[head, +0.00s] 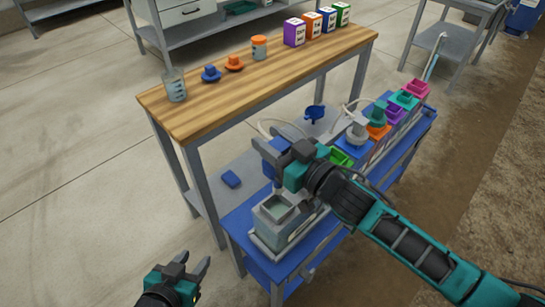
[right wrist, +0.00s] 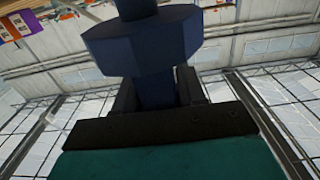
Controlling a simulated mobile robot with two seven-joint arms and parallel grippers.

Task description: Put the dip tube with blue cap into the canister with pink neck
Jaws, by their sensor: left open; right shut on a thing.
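My right gripper (head: 280,152) is shut on a blue-capped part, the dip tube with blue cap (head: 270,157), above the near end of the blue bench. In the right wrist view the dark blue cap (right wrist: 140,42) fills the upper middle, with its stem between the fingers (right wrist: 157,90). The tube's lower end is hard to make out. The canister with pink neck (head: 418,89) stands at the far end of the row, well away from my right gripper; its body is mostly hidden. My left gripper (head: 190,272) is open and empty at the bottom, over the floor.
An open grey tank (head: 279,210) stands below my right gripper. Canisters with green (head: 341,157), orange (head: 378,131), purple (head: 394,113) and teal (head: 404,99) necks line the bench. A pale tube (head: 435,58) slants up near the pink neck. A wooden table (head: 215,108) stands behind.

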